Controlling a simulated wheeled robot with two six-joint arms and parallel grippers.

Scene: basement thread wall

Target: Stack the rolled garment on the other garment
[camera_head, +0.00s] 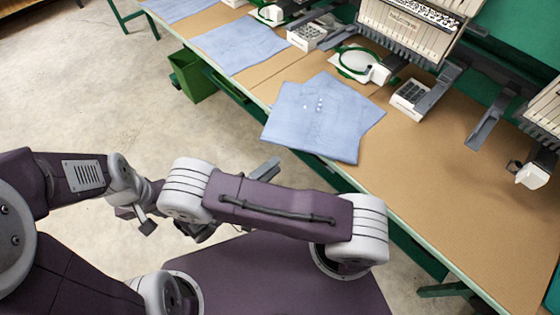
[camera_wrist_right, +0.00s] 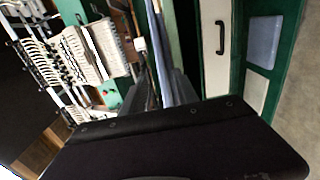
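Two light blue garments lie flat and overlapping on the table's near edge in the head view, the upper one (camera_head: 320,108) turned over the lower one (camera_head: 370,120). I see no clear roll. My right gripper (camera_head: 262,172) is partly hidden behind my arm link, just off the table edge and apart from the garments. In the right wrist view its dark fingers (camera_wrist_right: 163,88) stand apart, with a thin bluish strip beyond, which I cannot identify. My left gripper (camera_head: 142,218) is at the left over the floor, partly hidden; its opening is unclear.
More blue garments lie farther along the table (camera_head: 240,44). Embroidery machines (camera_head: 418,22) with a green hoop (camera_head: 352,61) and white boxes (camera_head: 410,98) line its back. A green bin (camera_head: 195,80) stands below. The table's right part is clear.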

